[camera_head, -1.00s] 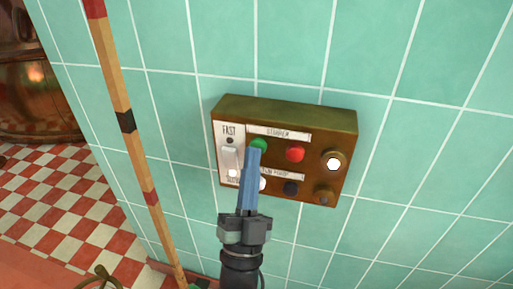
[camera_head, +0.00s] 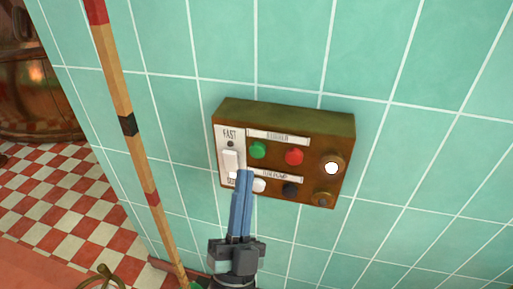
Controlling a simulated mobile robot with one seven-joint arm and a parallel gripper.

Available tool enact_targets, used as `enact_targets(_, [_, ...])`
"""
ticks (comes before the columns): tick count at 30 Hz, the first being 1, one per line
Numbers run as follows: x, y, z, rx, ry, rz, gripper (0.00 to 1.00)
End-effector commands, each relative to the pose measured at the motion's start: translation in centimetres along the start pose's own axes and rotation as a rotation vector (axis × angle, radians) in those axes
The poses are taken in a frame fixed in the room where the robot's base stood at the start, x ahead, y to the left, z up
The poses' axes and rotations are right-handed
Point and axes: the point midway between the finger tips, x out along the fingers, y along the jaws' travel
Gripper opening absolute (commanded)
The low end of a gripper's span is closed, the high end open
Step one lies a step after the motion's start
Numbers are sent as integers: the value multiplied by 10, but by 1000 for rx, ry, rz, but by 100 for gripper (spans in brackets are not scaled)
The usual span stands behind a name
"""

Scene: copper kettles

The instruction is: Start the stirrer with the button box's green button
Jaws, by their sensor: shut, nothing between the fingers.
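The brass button box (camera_head: 287,113) is fixed to the tiled wall. Its green button (camera_head: 257,150) is in full view at the upper left of the button rows, under a label strip. A red button (camera_head: 294,157) sits to its right. My gripper (camera_head: 244,173) is shut and empty, its blue fingers pointing up at the box. The fingertips appear below and slightly left of the green button, apart from it in the picture. They overlap the lower label and the edge of the white switch plate.
The box also bears a white FAST switch plate (camera_head: 230,160), a lit white lamp (camera_head: 331,168), a white button (camera_head: 259,186) and a black button (camera_head: 290,190). A banded wooden pole (camera_head: 140,160) stands left. A copper kettle (camera_head: 35,100) is far left above the checkered floor.

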Motion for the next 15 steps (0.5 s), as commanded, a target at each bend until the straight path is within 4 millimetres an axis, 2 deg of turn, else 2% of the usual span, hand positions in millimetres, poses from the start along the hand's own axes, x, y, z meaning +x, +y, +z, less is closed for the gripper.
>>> enact_targets(6, [-13,-10,-10,1,-1,0,0])
enact_targets(15, [-15,-11,-11,1,1,0,0])
